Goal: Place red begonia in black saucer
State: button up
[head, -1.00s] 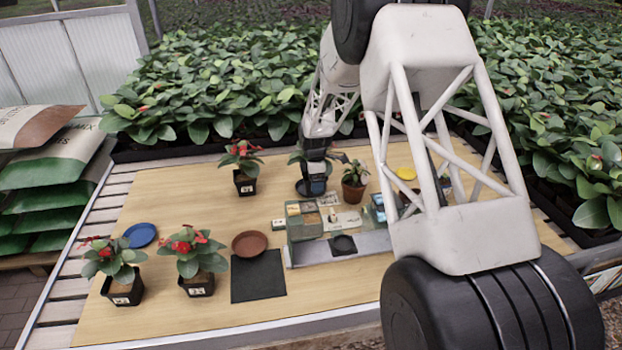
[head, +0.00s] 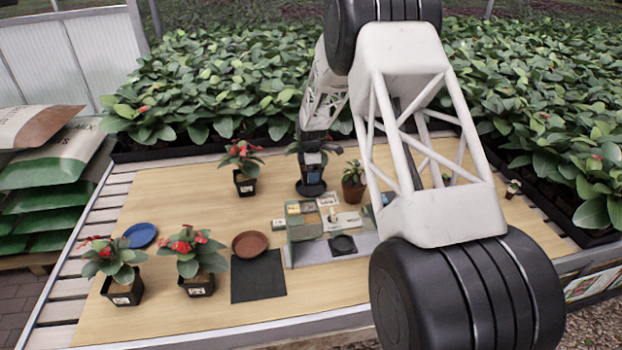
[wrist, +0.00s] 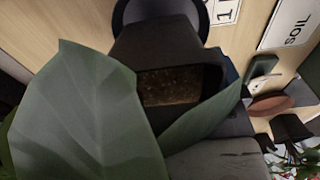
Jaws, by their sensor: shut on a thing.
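My gripper (head: 313,165) is at the back middle of the table in the head view, shut on a plant in a dark pot. The wrist view shows the held plant's large green leaves (wrist: 85,115) and brown soil (wrist: 178,86); no flower shows on it. The black saucer (head: 311,189) is beneath the gripper, and its rim also shows in the wrist view (wrist: 204,18). The pot is over the saucer; whether it touches is unclear. Red-flowered plants in black pots stand at the back (head: 245,186), front left (head: 122,294) and front centre-left (head: 199,287).
A plant in a brown pot (head: 353,193) stands close right of the saucer. A blue saucer (head: 140,235), a terracotta saucer (head: 250,244) and a dark mat (head: 258,277) lie nearer. A small tray stand (head: 338,245) occupies the middle. Dense plants border the table's back.

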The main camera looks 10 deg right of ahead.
jog(key=shift+f, duration=1.7)
jog(key=o, duration=0.8)
jog(key=shift+f, duration=0.1)
notch_tip(320, 180, up, 12)
jog(key=shift+r, duration=0.1)
